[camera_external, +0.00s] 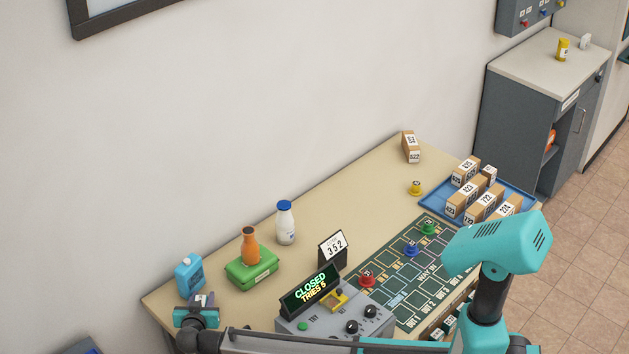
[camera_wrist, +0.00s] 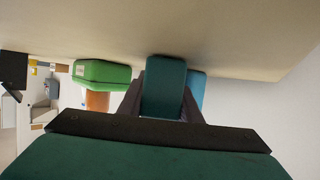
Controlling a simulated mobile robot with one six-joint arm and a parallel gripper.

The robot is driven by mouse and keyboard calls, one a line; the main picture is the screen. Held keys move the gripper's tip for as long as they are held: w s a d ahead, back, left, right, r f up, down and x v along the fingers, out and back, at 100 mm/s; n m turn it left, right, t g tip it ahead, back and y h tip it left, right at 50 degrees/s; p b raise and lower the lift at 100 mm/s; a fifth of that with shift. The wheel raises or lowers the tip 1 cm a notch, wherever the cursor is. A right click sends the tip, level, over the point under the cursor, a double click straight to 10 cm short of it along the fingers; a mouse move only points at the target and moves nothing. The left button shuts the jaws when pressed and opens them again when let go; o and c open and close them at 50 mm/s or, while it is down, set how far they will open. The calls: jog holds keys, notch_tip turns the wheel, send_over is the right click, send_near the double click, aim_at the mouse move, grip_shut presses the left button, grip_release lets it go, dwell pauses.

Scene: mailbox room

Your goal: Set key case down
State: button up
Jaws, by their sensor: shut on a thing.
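My gripper (camera_external: 203,299) is at the lower left in the external view, over the left end of the table, close in front of a light blue case (camera_external: 188,272). In the wrist view its two dark fingers (camera_wrist: 163,105) are shut on a dark teal block, which I take as the key case (camera_wrist: 165,86). The light blue case shows partly behind that block in the wrist view (camera_wrist: 197,90). The held block is hardly visible in the external view. I cannot tell whether it touches the tabletop (camera_external: 330,208).
A green box (camera_external: 252,273) with an orange bottle (camera_external: 250,246) is right of my gripper. A blue tray (camera_external: 517,192) holds several cartons at the far right.

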jog(key=shift+f, duration=0.1)
jog(key=o, duration=0.8)
jog(key=shift+r, duration=0.2)
jog(key=b+v, duration=0.2)
jog(key=v, duration=1)
